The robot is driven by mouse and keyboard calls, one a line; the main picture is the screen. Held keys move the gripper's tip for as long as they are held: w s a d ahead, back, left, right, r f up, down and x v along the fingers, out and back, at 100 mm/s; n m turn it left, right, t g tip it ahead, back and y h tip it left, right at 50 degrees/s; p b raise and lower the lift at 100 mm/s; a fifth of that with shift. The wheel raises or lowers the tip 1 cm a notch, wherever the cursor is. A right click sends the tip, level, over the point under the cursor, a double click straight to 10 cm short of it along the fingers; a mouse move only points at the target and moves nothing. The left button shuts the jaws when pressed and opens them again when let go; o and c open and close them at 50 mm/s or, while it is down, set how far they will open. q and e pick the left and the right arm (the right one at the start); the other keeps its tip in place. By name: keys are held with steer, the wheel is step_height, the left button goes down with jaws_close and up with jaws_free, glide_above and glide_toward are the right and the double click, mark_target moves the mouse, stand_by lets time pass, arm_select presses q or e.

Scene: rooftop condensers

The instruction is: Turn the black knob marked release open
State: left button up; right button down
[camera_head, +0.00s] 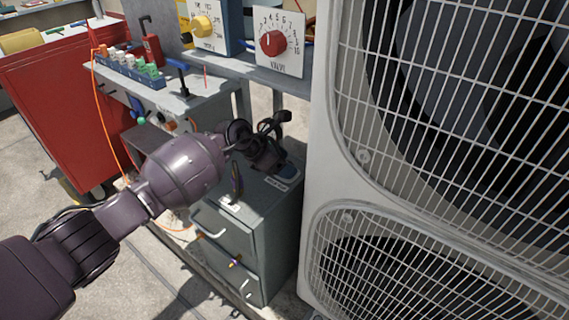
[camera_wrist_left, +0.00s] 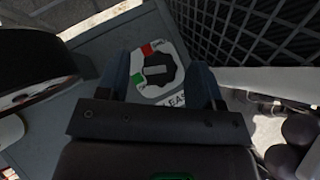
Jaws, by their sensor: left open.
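The black knob (camera_wrist_left: 155,74) shows in the left wrist view on a pale plate with a red mark and a green mark. The letters "EAS" of its label show below it; the rest is covered by my gripper. My left gripper (camera_wrist_left: 162,74) is open, with one finger on each side of the knob in that view. I cannot tell whether the fingers touch it. In the head view my left gripper (camera_head: 268,150) is over the top of a grey drawer cabinet (camera_head: 255,215) and hides the knob. My right gripper is not in view.
A large condenser unit (camera_head: 330,150) with wire grilles stands close on the right. A red valve dial (camera_head: 273,42) and a yellow dial (camera_head: 202,26) are behind. A bench (camera_head: 205,90) with small items and a red tool cabinet (camera_head: 65,110) stand left.

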arm_select(q)
steer(key=shift+d+f, duration=0.1)
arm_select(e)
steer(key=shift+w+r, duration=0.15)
arm_select(q)
steer(key=c, duration=0.9)
steer(key=shift+r+n+t+p, duration=0.3)
steer(key=shift+r+p, duration=0.1)
steer(key=shift+p, duration=0.1)
steer(key=shift+r+n+p, duration=0.2)
steer(key=shift+n+p, duration=0.1)
steer(key=shift+p, duration=0.2)
steer(key=shift+n+t+y+p, duration=0.4)
steer(key=shift+n+t+p, duration=0.2)
steer(key=shift+t+p, duration=0.15)
steer(key=shift+d+f+n+p, duration=0.1)
steer(key=shift+f+n+p, duration=0.2)
steer(key=shift+n+p, duration=0.1)
steer(key=shift+f, duration=0.3)
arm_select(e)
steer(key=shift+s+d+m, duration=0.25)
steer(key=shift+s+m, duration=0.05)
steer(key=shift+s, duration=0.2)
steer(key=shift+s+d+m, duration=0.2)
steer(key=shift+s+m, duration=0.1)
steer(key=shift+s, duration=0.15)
